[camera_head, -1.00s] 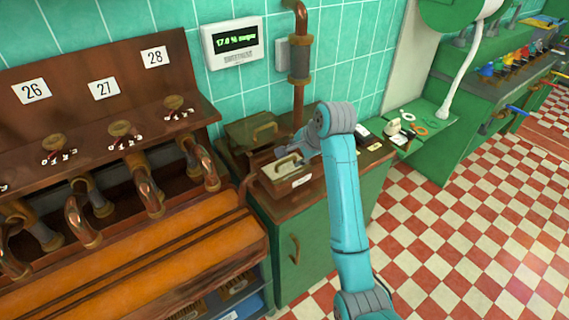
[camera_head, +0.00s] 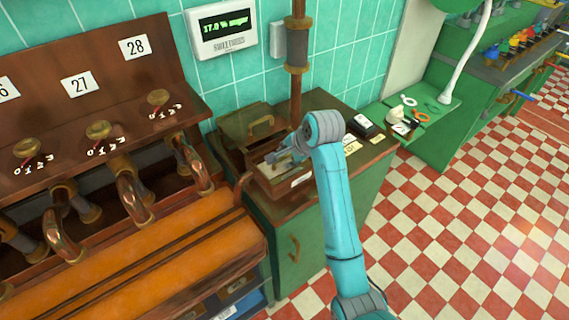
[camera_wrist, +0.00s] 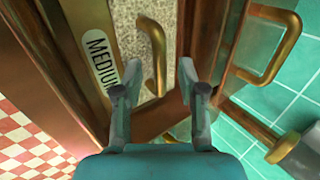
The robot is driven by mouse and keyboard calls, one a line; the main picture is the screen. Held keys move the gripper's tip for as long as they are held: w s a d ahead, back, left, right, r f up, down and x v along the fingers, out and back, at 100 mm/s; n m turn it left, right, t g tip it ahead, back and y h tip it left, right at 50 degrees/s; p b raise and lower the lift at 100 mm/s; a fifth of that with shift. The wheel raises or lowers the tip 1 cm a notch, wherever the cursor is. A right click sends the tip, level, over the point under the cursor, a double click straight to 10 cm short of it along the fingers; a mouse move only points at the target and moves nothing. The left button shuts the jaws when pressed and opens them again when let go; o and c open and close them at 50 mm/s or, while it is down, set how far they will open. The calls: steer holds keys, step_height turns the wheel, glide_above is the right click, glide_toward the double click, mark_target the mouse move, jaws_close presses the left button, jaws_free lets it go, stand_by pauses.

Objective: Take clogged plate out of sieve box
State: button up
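The sieve box (camera_head: 281,192) is a dark wooden box on the green cabinet. In the wrist view its edge carries a "MEDIUM" label (camera_wrist: 101,58). The clogged plate (camera_wrist: 128,13) lies in it, with a speckled, grainy surface and a brass handle (camera_wrist: 156,50). In the head view my gripper (camera_head: 280,155) partly hides the plate.
A second wooden box (camera_head: 248,128) with a brass handle stands just behind, by the tiled wall. A copper pipe (camera_head: 297,85) rises nearby. A black device (camera_head: 362,126) lies on the cabinet's right part. Kettle pipes and an orange bench (camera_head: 140,260) are left; checkered floor is open right.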

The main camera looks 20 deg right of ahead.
jaws_close()
steer(key=shift+r, duration=0.1)
